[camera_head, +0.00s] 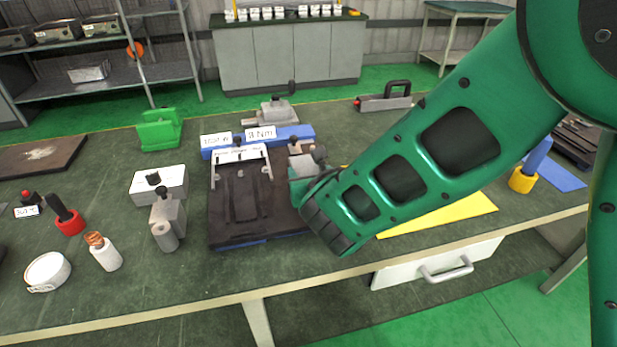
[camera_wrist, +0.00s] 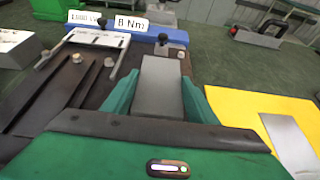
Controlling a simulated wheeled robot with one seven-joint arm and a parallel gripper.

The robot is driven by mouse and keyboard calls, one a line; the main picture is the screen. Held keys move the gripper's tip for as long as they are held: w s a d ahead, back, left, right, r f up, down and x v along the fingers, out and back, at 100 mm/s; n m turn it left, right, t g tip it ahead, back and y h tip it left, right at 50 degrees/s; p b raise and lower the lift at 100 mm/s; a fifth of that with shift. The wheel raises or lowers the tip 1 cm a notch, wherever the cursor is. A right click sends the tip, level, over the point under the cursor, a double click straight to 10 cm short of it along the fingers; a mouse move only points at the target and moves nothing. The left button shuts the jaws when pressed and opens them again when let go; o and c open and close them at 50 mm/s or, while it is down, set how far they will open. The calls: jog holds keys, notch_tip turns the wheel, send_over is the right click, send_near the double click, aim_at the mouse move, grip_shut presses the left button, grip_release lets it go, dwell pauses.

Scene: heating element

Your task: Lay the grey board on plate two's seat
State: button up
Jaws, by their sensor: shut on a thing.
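My gripper (camera_wrist: 159,97) is shut on a flat grey board (camera_wrist: 160,82), which shows between the two green fingers in the wrist view. The gripper and board are over or beside the right side of the dark plate (camera_head: 229,222) on the bench. The plate shows a long raised part, and it also appears at left in the wrist view (camera_wrist: 35,92). I cannot tell whether the board touches it. No seat marked as plate two's can be made out. In the head view my arm hides most of the gripper and the board.
A blue block with white labels (camera_head: 215,141) stands behind the plate. A yellow sheet (camera_head: 440,214) lies to the right, bearing another grey piece (camera_wrist: 289,142). A grey clamp-like tool (camera_head: 167,219) and a white box (camera_head: 145,180) stand left of the plate.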

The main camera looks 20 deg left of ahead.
jog(key=shift+f, duration=0.95)
jog(key=shift+f, duration=0.1)
jog(key=o, duration=1.1)
jog(key=shift+c, duration=0.2)
jog(key=v, duration=1.2)
